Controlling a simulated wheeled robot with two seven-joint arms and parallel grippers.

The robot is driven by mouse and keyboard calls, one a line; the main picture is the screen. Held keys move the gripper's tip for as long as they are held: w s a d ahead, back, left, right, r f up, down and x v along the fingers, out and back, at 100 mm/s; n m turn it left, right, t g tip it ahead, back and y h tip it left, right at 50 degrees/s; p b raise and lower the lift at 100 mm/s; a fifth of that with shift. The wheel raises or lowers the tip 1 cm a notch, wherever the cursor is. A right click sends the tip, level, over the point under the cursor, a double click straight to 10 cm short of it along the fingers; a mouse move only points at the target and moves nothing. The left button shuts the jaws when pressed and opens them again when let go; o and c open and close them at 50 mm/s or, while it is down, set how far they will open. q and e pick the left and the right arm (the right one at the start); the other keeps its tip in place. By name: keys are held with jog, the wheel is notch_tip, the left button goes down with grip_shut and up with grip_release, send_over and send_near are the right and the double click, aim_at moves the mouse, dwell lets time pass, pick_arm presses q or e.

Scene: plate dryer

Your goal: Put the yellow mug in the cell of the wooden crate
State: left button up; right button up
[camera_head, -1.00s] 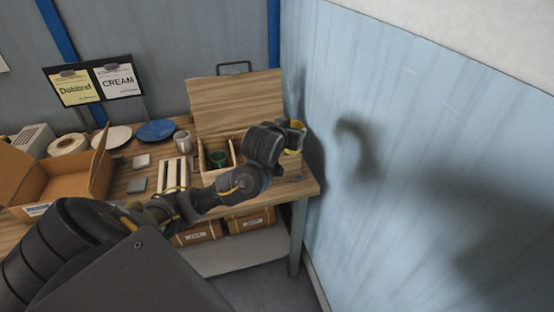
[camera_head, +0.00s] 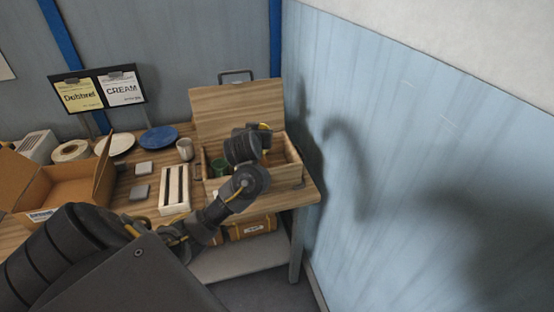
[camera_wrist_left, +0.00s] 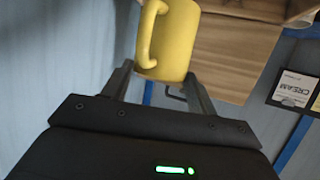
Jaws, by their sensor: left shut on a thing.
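The yellow mug (camera_wrist_left: 172,45) is between the two fingers of my left gripper (camera_wrist_left: 156,78) in the left wrist view, its handle toward the left. In the head view only a sliver of the mug (camera_head: 265,126) shows past my wrist, which hides the fingers. My left gripper is shut on the mug, above the wooden crate (camera_head: 287,178). The crate's lid (camera_head: 230,105) stands open at its back. A green mug (camera_head: 218,167) sits in a left cell. The right part of the crate looks empty; my arm hides its middle. My right gripper is not in view.
A blue-grey wall (camera_head: 380,130) rises close to the right of the table. Left of the crate are a grey mug (camera_head: 185,148), a slatted rack (camera_head: 174,190), a blue plate (camera_head: 158,138), a white plate (camera_head: 115,145) and an open cardboard box (camera_head: 70,190).

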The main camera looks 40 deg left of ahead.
pick_arm(q)
jog(key=w+a+f+b, duration=0.2)
jog(key=w+f, duration=1)
jog(key=shift+w+a+f, duration=0.2)
jog(key=shift+a+f, duration=0.05)
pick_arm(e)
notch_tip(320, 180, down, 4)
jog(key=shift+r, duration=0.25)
pick_arm(q)
jog(key=shift+f, duration=0.1)
jog(key=shift+f, duration=0.5)
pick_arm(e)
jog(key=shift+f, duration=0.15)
pick_arm(q)
jog(key=o, duration=1.5)
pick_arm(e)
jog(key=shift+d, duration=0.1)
